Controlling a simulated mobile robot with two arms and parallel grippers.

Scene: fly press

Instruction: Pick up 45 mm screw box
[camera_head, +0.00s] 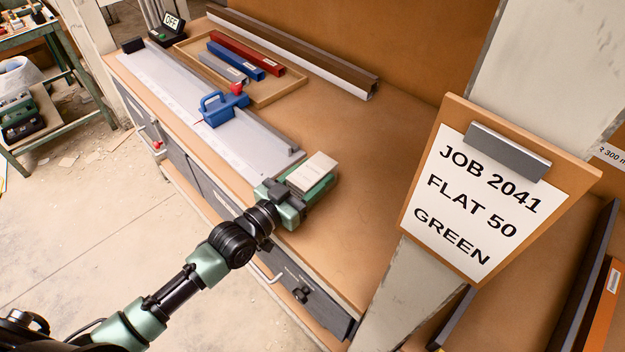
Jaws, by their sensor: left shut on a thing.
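My left gripper (290,203) reaches over the front edge of the wooden bench. It is shut on a small box (312,173) with a pale, cream-coloured top. I cannot read any label on this box, so I cannot tell its size marking. The gripper's fingers hide part of the box's sides. The box is at the right end of the long grey rail plate, at or just above the bench top; I cannot tell if it touches. My right gripper is not in view.
A clipboard reading "JOB 2041 FLAT 50 GREEN" (485,195) hangs on a post at right. A blue clamp (218,107) with a red knob sits on the grey plate (178,88). A wooden tray (279,93) holds red, blue and grey bars. Bench space right of the box is clear.

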